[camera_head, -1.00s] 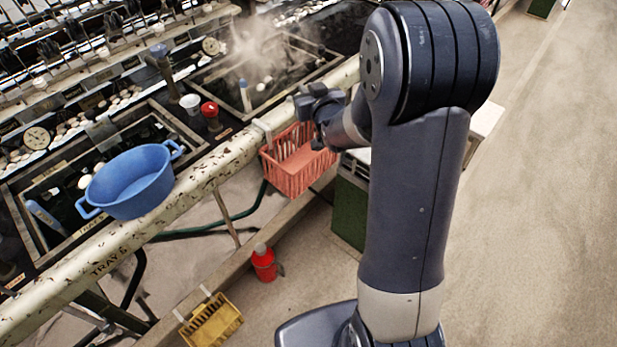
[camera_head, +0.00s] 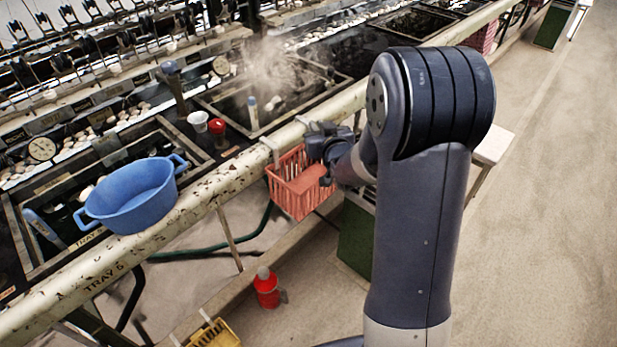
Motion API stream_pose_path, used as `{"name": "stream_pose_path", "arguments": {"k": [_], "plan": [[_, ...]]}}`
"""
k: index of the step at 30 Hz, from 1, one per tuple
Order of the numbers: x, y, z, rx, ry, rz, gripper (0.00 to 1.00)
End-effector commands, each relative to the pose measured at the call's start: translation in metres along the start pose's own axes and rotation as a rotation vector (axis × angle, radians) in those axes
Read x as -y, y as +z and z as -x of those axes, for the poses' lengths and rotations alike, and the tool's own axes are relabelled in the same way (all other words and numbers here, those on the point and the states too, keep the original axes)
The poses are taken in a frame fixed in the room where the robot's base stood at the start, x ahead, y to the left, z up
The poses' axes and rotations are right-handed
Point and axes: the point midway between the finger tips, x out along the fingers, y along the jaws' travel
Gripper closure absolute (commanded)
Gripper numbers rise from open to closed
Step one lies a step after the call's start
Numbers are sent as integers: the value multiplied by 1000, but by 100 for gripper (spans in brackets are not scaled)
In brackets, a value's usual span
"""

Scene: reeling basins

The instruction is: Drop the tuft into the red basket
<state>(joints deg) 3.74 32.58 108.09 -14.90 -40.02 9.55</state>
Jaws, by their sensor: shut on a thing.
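The red basket (camera_head: 291,186) hangs on the front rail of the basin bench, in the middle of the view. It has slotted sides and an open top. My gripper (camera_head: 318,138) is at the basket's upper right, over or beside its right part; the exact height above the rim is hard to tell. The jaws are small and dark here and appear shut. The tuft itself cannot be made out; the jaws and wrist hide whatever is between them.
A blue tub (camera_head: 135,198) sits on the bench edge at left. A white cup (camera_head: 198,121) and a red cup (camera_head: 217,127) stand behind the rail. Below are a red bottle (camera_head: 266,290) and a yellow basket (camera_head: 214,336). Steam rises over a basin.

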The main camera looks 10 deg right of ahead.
Motion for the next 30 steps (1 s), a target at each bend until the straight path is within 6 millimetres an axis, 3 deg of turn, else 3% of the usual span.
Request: {"name": "stream_pose_path", "arguments": {"k": [1, 2, 3, 11, 20, 26, 30], "plan": [[0, 0, 0, 0, 0, 0, 100], [0, 0, 0, 0, 0, 0, 89], [0, 0, 0, 0, 0, 0, 85], [0, 0, 0, 0, 0, 0, 65], [0, 0, 3, 0, 0, 0, 65], [0, 0, 27, 0, 1, 1, 65], [0, 0, 54, -1, 1, 1, 65]]}}
